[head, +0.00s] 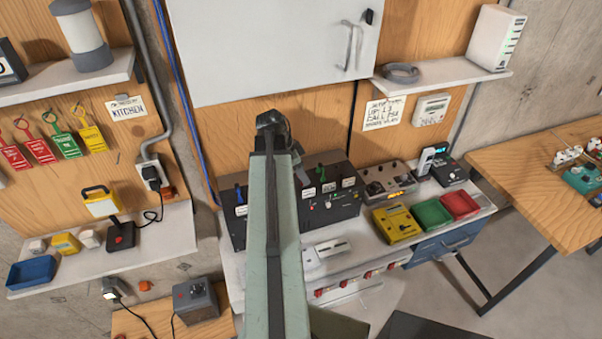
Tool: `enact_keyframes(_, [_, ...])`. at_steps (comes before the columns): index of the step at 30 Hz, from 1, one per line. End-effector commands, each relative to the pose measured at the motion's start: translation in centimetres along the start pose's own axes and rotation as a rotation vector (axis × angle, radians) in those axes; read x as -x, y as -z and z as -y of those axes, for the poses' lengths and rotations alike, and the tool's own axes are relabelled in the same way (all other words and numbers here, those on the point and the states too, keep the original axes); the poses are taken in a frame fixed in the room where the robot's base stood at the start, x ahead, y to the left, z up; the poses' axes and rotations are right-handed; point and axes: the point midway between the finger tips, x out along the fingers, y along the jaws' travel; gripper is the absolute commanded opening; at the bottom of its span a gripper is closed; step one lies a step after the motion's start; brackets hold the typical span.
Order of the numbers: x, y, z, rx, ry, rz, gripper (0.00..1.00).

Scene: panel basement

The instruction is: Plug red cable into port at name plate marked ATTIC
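A black panel box (335,208) stands on the grey workbench at the back, with small white name plates (328,187) along it. A blue plug or lever (238,192) and a green one (321,172) stick up from it. The lettering on these plates is too small to read, so I cannot tell which is ATTIC. I cannot make out a red cable or its plug. My raised arm crosses the middle of the view and covers part of the box.
A white cabinet (270,50) hangs above. A wooden table (535,190) stands at right.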

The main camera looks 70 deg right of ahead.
Motion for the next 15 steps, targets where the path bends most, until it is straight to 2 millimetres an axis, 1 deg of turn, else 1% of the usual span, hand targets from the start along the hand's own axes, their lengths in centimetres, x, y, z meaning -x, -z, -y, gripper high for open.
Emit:
enact_keyframes(14, [-0.2, -0.11, 0.01, 0.0, 0.0, 0.0, 0.13])
enact_keyframes(15, [-0.2, -0.11, 0.01, 0.0, 0.0, 0.0, 0.54])
